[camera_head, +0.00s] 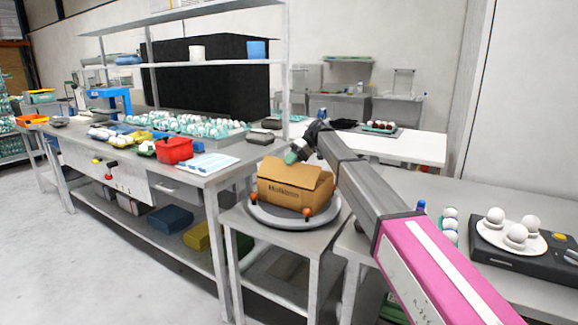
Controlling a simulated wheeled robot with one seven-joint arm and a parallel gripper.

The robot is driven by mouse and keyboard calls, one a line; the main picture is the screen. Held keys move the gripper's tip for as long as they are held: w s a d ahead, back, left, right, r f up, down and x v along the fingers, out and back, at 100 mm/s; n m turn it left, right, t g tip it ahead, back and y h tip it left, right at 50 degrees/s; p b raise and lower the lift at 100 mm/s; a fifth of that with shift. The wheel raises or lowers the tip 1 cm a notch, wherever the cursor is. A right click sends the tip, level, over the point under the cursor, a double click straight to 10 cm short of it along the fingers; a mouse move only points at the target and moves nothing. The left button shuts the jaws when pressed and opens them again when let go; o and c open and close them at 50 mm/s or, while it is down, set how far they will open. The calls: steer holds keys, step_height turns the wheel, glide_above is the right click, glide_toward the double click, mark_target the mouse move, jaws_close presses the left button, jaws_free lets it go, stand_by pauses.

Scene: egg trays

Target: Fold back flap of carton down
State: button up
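A brown cardboard carton (290,194) with dark print on its front stands on a round grey turntable (268,217). A flap (276,166) rises along its back left, and another flap (323,186) sticks up at its right end. My gripper (291,157) is just above the carton's back edge, with its greenish tip close to the back flap. I cannot tell whether it touches the flap. My arm comes in from the lower right. The gripper is small and dark, and its finger gap is not clear. The inside of the carton is hidden.
Orange knobs (307,212) stand at the turntable's rim. On the left, a long bench (180,172) holds egg trays and a red bin (174,150). On the right, a black device (490,245) carries a plate of white eggs. A shelf post (284,70) rises behind the carton.

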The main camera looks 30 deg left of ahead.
steer(key=v, duration=0.9)
